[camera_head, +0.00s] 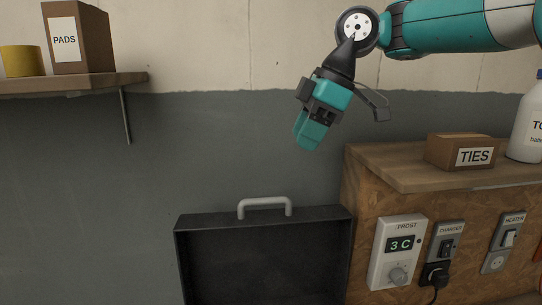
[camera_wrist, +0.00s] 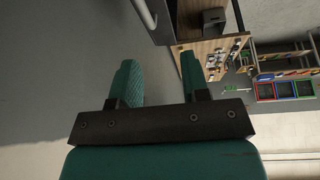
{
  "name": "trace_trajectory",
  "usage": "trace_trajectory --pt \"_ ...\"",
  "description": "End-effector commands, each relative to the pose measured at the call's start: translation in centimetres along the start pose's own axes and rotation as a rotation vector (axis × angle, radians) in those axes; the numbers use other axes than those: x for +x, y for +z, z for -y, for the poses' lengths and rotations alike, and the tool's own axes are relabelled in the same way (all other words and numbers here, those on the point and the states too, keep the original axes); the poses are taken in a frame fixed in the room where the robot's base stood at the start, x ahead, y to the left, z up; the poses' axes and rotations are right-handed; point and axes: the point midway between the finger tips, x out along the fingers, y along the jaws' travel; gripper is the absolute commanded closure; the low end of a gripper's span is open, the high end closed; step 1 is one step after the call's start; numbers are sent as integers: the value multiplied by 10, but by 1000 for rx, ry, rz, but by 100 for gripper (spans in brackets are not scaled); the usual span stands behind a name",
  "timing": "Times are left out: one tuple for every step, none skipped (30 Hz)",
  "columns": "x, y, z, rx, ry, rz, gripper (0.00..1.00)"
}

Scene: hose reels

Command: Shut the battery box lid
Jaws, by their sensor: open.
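The battery box lid (camera_head: 265,255) is a dark panel with a raised rim, standing up at the lower middle of the head view. A light grey handle (camera_head: 265,203) sits on its top edge. The lower part of the lid and the box below are cut off by the picture's bottom edge. My gripper (camera_head: 308,137) hangs above the lid, up and to the right of the handle, apart from both. In the wrist view its two fingers (camera_wrist: 158,75) are spread with nothing between them. A grey bar, possibly the handle, shows at the top there.
A wooden cabinet (camera_head: 420,172) stands right of the lid, carrying a TIES box (camera_head: 462,152) and a white bottle (camera_head: 526,125). Its front has a frost dial, a charger switch with a plug, and a heater switch. A shelf (camera_head: 70,85) juts out at upper left.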

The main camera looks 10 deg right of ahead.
Motion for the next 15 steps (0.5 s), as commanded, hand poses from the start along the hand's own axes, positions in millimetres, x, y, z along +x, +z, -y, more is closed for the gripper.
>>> trace_trajectory --pt "-16 -4 -11 -37 9 8 58" --pt "-19 -4 -15 -56 13 11 58" --pt "-22 -4 -20 -78 18 15 58" --pt "-23 -4 -22 -89 20 18 58" --pt "-23 -3 -24 -98 21 20 58" --pt "-21 -3 -25 -106 23 22 58" --pt "-19 -2 -25 -109 23 22 58" --pt "-15 -2 -25 -111 23 23 58" --pt "-9 -2 -25 -112 23 22 58" --pt "-4 -1 -25 -111 23 22 58" --pt "2 -1 -25 -112 22 21 58" --pt "10 0 -25 -110 22 22 58" --pt "16 0 -25 -110 22 22 58" --pt "23 -1 -25 -109 21 22 58" --pt "32 -1 -25 -109 21 21 58"
